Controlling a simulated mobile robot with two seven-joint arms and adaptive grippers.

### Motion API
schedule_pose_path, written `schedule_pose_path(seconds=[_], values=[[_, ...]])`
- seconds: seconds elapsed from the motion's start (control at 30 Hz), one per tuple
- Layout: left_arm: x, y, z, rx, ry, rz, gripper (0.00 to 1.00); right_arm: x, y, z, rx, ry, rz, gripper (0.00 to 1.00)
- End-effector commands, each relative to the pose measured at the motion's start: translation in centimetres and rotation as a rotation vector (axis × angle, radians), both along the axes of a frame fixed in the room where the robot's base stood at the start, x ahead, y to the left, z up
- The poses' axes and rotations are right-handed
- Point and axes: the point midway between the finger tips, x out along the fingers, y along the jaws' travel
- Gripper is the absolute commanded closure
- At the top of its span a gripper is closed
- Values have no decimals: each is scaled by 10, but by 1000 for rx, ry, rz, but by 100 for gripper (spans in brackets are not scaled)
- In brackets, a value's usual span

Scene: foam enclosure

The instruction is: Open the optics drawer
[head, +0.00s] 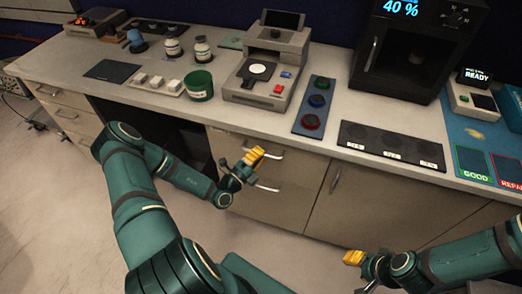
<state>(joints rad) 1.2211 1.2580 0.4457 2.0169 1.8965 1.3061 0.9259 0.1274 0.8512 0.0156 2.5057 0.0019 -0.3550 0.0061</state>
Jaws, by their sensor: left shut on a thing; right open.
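A beige drawer front (300,168) sits under the counter, below the grey machine, with a metal bar handle (273,155) near its top. A second bar handle (268,188) is lower down. No label shows to tell which drawer is the optics drawer. My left gripper (254,156), with yellow fingertips, is shut on the left end of the upper handle. The drawer front looks about flush with the cabinet. My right gripper (354,258) is open at the lower right, away from the cabinet, and seems empty.
A cupboard door with a vertical handle (335,181) is right of the drawers. More drawers (67,114) are at far left, beside a dark knee space (165,128).

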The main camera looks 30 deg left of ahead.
Motion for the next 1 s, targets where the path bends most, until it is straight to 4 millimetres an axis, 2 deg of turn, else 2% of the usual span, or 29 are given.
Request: schedule_pose_path(seconds=[0.27,0.5,0.8,1.0], values=[[-60,-16,3,-7,7,-4,100,7,-1,25,-4,-15,-12,53],[-125,-32,2,-7,6,-4,100,13,-2,39,-7,-28,-22,53],[-204,-51,1,-7,3,-3,100,15,-3,44,-7,-33,-26,53],[-245,-61,1,-6,2,-3,100,15,-3,43,-7,-33,-26,53]])
